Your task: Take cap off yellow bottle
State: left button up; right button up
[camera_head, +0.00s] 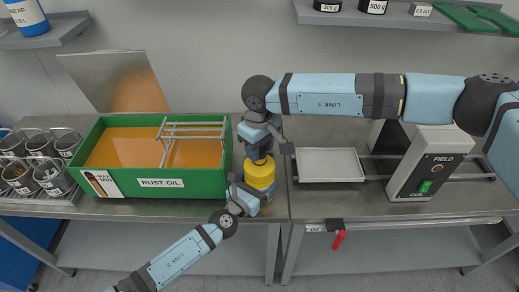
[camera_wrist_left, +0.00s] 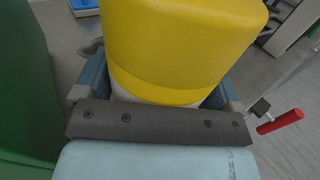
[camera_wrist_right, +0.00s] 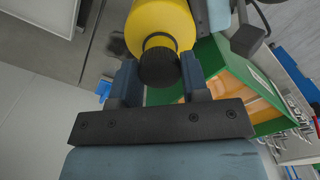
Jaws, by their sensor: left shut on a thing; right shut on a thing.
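The yellow bottle (camera_head: 260,175) stands upright at the table's front edge, right of the green bin. My left gripper (camera_head: 242,197) is shut on its lower part. The left wrist view shows the yellow body (camera_wrist_left: 180,45) with a white band between the fingers. My right gripper (camera_head: 262,145) comes down from above and is shut on the cap. In the right wrist view the black cap (camera_wrist_right: 158,68) sits between the two fingertips, at the top of the bottle's neck. In the head view the right gripper mostly hides the cap.
A green bin labelled rust oil (camera_head: 150,185) stands close on the left. A shallow grey tray (camera_head: 330,165) and a white device marked field (camera_head: 425,165) are on the right. Metal cans in a rack (camera_head: 40,160) stand far left.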

jog(key=shift+r, duration=0.35)
jog(key=shift+r, duration=2)
pick_arm(q)
jog(key=o, duration=1.4)
jog(key=shift+o, duration=0.2)
jog(key=shift+s, duration=0.1)
